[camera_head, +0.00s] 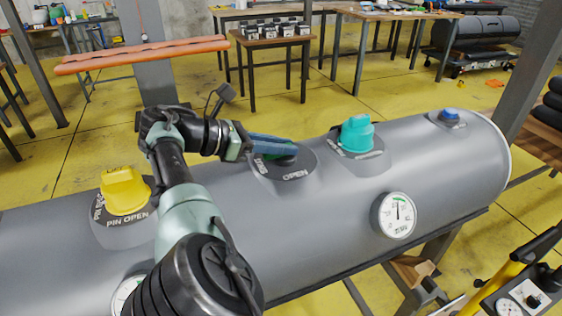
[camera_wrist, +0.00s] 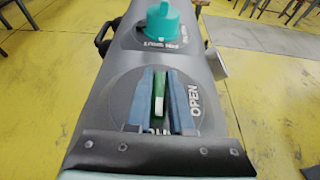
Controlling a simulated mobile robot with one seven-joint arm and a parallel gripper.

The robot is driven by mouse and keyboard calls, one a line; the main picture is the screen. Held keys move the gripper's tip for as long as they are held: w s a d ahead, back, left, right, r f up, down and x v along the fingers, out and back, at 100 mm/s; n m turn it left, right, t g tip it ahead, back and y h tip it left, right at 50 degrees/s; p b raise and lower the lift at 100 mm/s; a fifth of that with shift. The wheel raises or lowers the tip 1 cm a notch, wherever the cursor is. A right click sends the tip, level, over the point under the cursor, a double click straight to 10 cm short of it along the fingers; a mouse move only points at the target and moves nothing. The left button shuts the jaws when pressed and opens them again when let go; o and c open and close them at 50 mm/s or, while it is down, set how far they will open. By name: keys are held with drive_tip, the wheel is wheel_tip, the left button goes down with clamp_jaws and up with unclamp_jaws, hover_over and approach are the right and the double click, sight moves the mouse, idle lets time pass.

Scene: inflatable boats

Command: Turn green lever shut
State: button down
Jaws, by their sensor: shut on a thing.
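The green lever (camera_wrist: 159,92) sits on a dark round plate (camera_wrist: 121,97) on top of the grey tube. The plate has the word OPEN on its right side in the wrist view. My gripper (camera_wrist: 160,80) is over the plate with its two blue fingers on either side of the lever, shut on it. In the head view my gripper (camera_head: 293,147) reaches in from the left, and its fingers hide most of the green lever (camera_head: 278,157). The other lettering on the plate is partly hidden by the fingers.
A teal valve cap (camera_head: 356,134) stands right of the lever, and a yellow one (camera_head: 124,189) stands to the left. A small blue cap (camera_head: 450,115) is near the tube's right end. A pressure gauge (camera_head: 397,215) is on the tube's front. Worktables stand behind.

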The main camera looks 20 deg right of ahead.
drive_tip(key=shift+r+b, duration=0.2)
drive_tip(key=shift+b, duration=0.35)
drive_tip(key=c, duration=0.8)
unclamp_jaws()
drive_tip(key=shift+f, duration=0.2)
drive_tip(key=shift+a+r, duration=0.1)
